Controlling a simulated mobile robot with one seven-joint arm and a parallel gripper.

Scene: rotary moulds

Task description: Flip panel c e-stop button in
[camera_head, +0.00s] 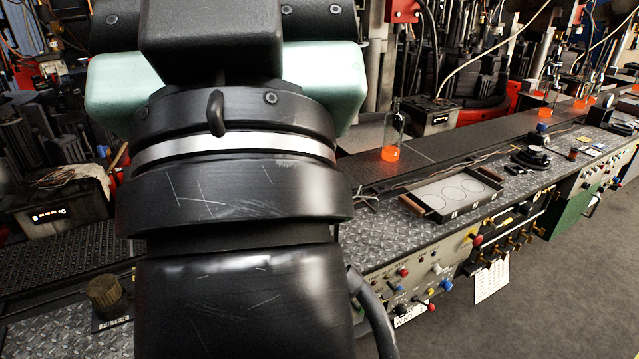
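My own black arm with a silver ring and mint-green parts fills the left and middle of the head view. My gripper does not show. A grey control panel (418,281) with red, blue and yellow knobs is on the bench front, partly hidden by my arm. A red knob (404,272) sits high on it, and another red knob (431,307) sits low near its edge. A red knob (477,240) stands on the panel's upper right. I cannot tell which panel is c or which knob is the e-stop; no panel letter is readable.
A framed tray (433,200) with brown handles lies on the metal bench. A bottle with glowing orange contents (390,153) stands behind it. A green cabinet (570,209) is further right. A paper sheet (491,281) hangs at the front. The grey floor (560,300) at right is clear.

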